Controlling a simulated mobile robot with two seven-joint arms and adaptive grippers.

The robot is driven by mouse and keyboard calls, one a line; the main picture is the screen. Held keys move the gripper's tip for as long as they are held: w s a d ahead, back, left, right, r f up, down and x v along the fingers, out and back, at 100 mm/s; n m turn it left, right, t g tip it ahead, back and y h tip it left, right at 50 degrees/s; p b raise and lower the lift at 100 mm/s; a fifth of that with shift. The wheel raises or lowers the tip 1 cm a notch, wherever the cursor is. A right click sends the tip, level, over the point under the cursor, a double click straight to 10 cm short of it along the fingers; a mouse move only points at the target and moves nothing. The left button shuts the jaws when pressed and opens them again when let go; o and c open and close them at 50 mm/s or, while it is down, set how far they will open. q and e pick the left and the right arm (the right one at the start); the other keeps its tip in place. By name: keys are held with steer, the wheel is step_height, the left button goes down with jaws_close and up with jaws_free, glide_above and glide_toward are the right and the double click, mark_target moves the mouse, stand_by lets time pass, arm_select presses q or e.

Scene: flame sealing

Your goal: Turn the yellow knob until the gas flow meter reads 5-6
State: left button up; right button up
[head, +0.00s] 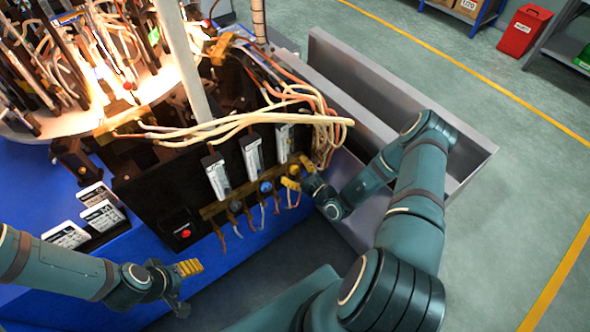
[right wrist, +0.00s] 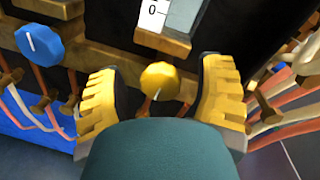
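The yellow knob (right wrist: 160,80) sits on a brass fitting below the rightmost gas flow meter (head: 284,142). The white pointer line on the knob points down and slightly left. In the right wrist view only the bottom of the meter scale (right wrist: 152,14) shows, with a 0 mark; its reading cannot be made out. My right gripper (right wrist: 160,92) is open, with one yellow ridged finger on each side of the knob and a gap on both sides. In the head view my right gripper (head: 299,174) partly hides the knob. My left gripper (head: 185,283) is empty and appears open, away at lower left.
A blue knob (right wrist: 39,40) is left of the yellow one. Two more flow meters (head: 216,177) stand left on the black panel. Pale and orange hoses (right wrist: 295,75) crowd the right side. A red button (head: 186,233) is at lower left. Grey bin walls (head: 400,100) lie right.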

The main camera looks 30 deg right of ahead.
steer(key=shift+s, duration=0.1)
steer(key=s+d, duration=0.2)
steer(key=s, duration=0.9)
steer(key=shift+s+r, duration=0.2)
steer(key=shift+s, duration=0.15)
